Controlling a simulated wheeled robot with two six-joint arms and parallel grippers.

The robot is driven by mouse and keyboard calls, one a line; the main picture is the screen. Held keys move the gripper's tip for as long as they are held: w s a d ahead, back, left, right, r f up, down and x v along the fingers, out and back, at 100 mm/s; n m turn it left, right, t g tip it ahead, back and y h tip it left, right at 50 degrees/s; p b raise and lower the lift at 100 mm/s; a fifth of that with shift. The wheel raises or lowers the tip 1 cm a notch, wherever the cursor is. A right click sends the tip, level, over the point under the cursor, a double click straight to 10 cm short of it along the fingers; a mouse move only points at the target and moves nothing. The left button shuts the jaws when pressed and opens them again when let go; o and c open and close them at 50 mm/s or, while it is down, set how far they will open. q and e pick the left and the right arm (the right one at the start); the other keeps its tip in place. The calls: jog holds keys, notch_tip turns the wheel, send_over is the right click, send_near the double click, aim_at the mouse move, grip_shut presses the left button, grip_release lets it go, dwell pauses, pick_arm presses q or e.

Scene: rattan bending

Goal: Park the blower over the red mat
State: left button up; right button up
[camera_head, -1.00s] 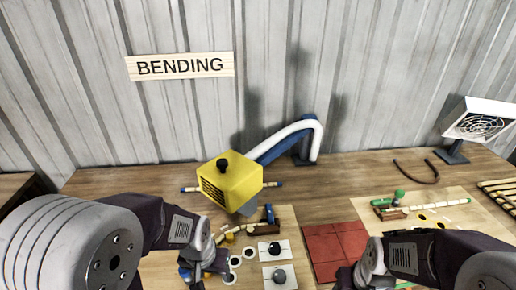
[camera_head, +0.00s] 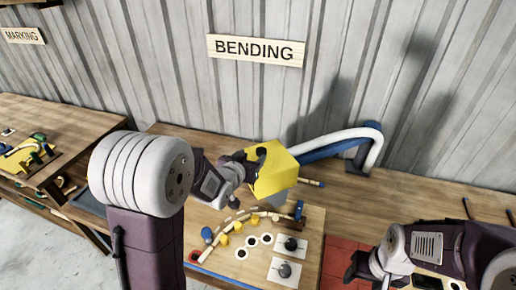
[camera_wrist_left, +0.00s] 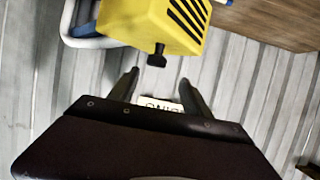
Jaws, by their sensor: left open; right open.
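The blower is a yellow box (camera_head: 275,172) with a dark knob, on a blue and white arm (camera_head: 335,148) fixed near the wall. It hangs over the back edge of the bending board. My left gripper (camera_head: 247,160) is open at the blower's left side. In the left wrist view, the black knob (camera_wrist_left: 157,54) lies just beyond the open fingertips (camera_wrist_left: 160,80), not held. The red mat (camera_head: 338,256) lies on the bench to the right of the board, partly hidden by my right arm. My right gripper (camera_head: 366,272) is open and empty over the mat's right side.
A rattan stick (camera_head: 312,183) lies behind the blower. Another bench (camera_head: 60,130) stands at left. Bench between the blower's arm base and mat is clear.

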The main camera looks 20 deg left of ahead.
aim_at(261, 151)
pick_arm(q)
jog(key=w, duration=0.1)
jog(key=w+d+f+p, duration=0.1)
jog(key=w, duration=0.2)
jog(key=shift+w+d+f+p, duration=0.25)
jog(key=shift+w+d+p, duration=0.05)
jog(key=shift+w+p, duration=0.1)
jog(key=x, duration=0.2)
jog(key=p+x, duration=0.1)
jog(key=shift+w+a+f, duration=0.2)
jog(key=shift+a+f, duration=0.05)
jog(key=shift+w+a+f, duration=0.1)
jog(key=shift+c, duration=0.7)
grip_shut()
pick_arm(e)
jog(key=r, duration=0.2)
jog(key=shift+w+d+r, duration=0.1)
jog(key=shift+d+r, duration=0.2)
jog(key=shift+d, duration=0.05)
